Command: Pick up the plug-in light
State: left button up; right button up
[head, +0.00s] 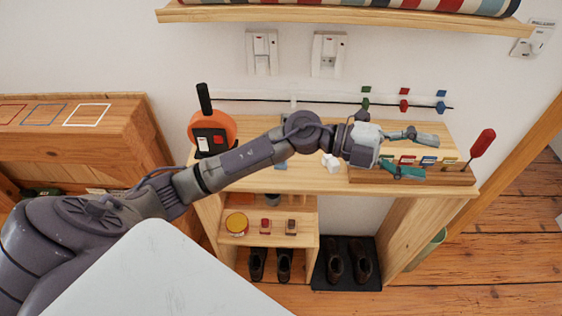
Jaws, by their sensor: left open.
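A small white object (330,162), possibly the plug-in light, lies on the wooden shelf top (300,185) just below my left wrist. It is small and partly beside the arm, so I cannot tell its exact form. My left gripper (430,157) is open over the right part of the shelf top, to the right of that white object. Its fingers spread apart above a wooden rack (430,178) with several coloured tags, and I see nothing held between them. My right gripper is not in view.
An orange round item with a black handle (212,130) stands at the shelf's left end. A red paddle (482,143) rises at the right. A rail with coloured clips (404,104) runs along the back. Wall switches (262,52) sit above. Shoes (270,264) stand below.

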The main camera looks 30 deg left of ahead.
pick_arm(q)
jog(key=w+a+f+m+g+y, duration=0.1)
jog(key=a+f+g+y, duration=0.1)
jog(key=a+f+y, duration=0.4)
jog(key=w+a+f+m+g+y, duration=0.1)
jog(key=a+f+g+y, duration=0.1)
jog(key=a+y, duration=0.35)
jog(key=a+r+n+y, duration=0.3)
jog(key=a+y, duration=0.3)
jog(key=a, duration=1.3)
jog(key=shift+g, duration=0.4)
notch_tip(320, 180, down, 8)
jog(key=shift+f+p, duration=0.15)
jog(key=shift+p, duration=0.75)
jog(key=shift+s+d+f+p, duration=0.15)
jog(key=shift+f+p, duration=0.25)
jog(key=shift+f, duration=0.2)
notch_tip(320, 180, down, 4)
jog(key=shift+s+r+p, duration=0.1)
jog(key=shift+r+p, duration=0.1)
jog(key=shift+p, duration=0.45)
jog(key=shift+f, duration=0.35)
jog(key=shift+c, duration=0.2)
